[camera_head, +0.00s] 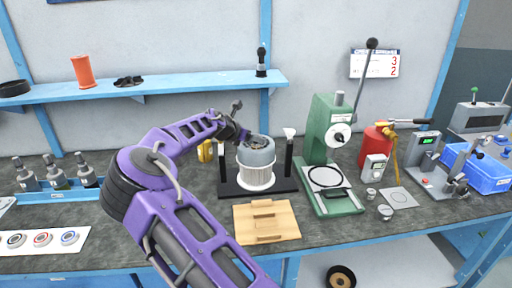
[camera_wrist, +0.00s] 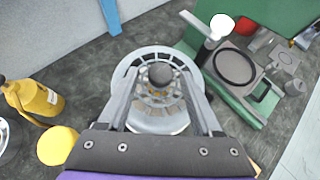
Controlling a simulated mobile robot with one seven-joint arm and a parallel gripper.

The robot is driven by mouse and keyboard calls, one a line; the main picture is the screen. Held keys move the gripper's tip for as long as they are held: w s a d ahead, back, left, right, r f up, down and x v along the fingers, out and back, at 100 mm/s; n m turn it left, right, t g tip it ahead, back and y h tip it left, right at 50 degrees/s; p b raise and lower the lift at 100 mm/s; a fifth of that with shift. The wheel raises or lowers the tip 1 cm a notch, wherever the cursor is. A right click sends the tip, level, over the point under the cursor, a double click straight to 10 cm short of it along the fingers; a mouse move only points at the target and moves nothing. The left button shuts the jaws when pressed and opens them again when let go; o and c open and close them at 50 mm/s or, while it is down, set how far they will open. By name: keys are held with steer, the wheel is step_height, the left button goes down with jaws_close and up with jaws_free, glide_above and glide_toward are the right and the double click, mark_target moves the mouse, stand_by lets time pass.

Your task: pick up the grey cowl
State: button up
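The grey cowl (camera_head: 257,151) is a rounded grey cylinder sitting upright on a white ribbed base (camera_head: 256,180) in a black stand. In the wrist view the cowl (camera_wrist: 160,122) is seen from above, with a dark round knob at its middle. My gripper (camera_head: 241,128) is just above the cowl's top, towards its left side in the head view. In the wrist view my gripper (camera_wrist: 160,78) has its two fingers spread apart over the cowl, with no object clearly clamped. Whether a fingertip touches the cowl I cannot tell.
Black posts flank the stand (camera_head: 228,189). A wooden block (camera_head: 266,221) lies in front. A green press (camera_head: 326,150) stands to the right, and a yellow object (camera_wrist: 38,98) lies left in the wrist view. A blue shelf (camera_head: 190,84) runs behind.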

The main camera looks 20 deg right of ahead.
jaws_close()
